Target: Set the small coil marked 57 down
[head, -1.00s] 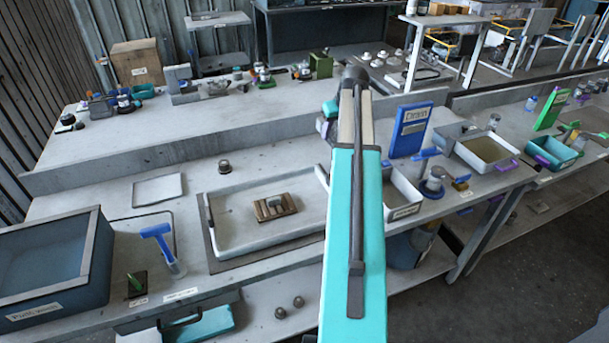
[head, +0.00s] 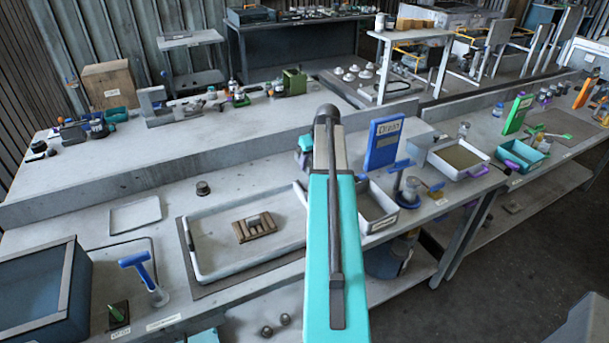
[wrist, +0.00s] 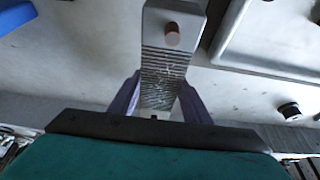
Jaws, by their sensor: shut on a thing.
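In the wrist view my gripper (wrist: 158,98) is shut on a grey finned block with a copper-coloured stub, which looks like the small coil (wrist: 166,65). No mark 57 can be read on it. The coil reaches forward from between the two purple-grey fingers, above a pale grey surface. I cannot tell whether it touches that surface. In the head view my turquoise arm hides the coil and most of the gripper.
A white-rimmed tray (head: 201,277) holds a slatted wooden rack (head: 240,233) with a small grey piece. Right of my arm stand a white bin (head: 381,224) and a blue Drain sign (head: 383,145). A small dark knob (head: 203,188) stands behind the tray. The raised bench behind has clear room.

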